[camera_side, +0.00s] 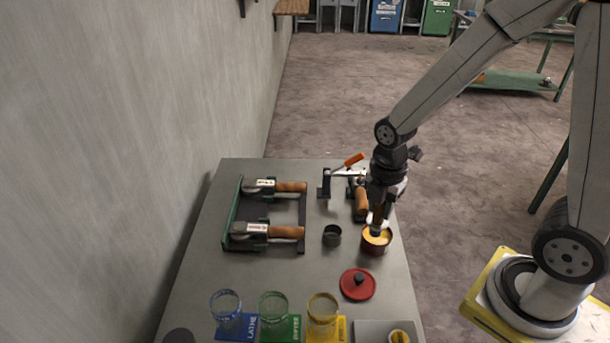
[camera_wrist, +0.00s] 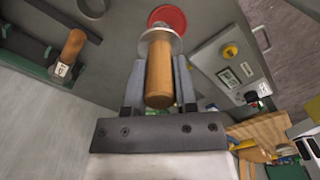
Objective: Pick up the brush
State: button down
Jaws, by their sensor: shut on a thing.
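The brush (camera_wrist: 159,72) has a round wooden handle with a pale collar at its far end. In the wrist view, my gripper (camera_wrist: 158,85) has its two grey fingers closed on both sides of this handle. In the side view, my gripper (camera_side: 379,203) points down over a brown pot (camera_side: 375,249) with yellow contents, near the table's right edge. The lower end of the held brush is at the pot's mouth. I cannot tell whether it touches the contents. Its bristles are hidden in the wrist view.
A red lid (camera_side: 358,284) and a small dark cup (camera_side: 332,235) are near the pot. An orange-handled clamp (camera_side: 347,163) stands behind. A green rack (camera_side: 233,213) with two wooden-handled tools is at left. Blue, green and yellow glasses (camera_side: 273,307) line the front.

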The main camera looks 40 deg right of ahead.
jog(key=shift+s+r, duration=0.25)
jog(key=shift+s, duration=0.25)
jog(key=shift+s+r, duration=0.2)
jog(key=shift+s, duration=0.3)
dwell(0.5)
jog(key=w+d+f, duration=0.2)
jog(key=w+d, duration=0.3)
jog(key=d, duration=0.2)
jog(key=shift+f, duration=0.4)
jog(key=shift+f, duration=0.15)
jog(key=shift+w+f, duration=0.1)
jog(key=shift+f, duration=2.75)
jog(key=shift+f, duration=0.65)
dwell(0.5)
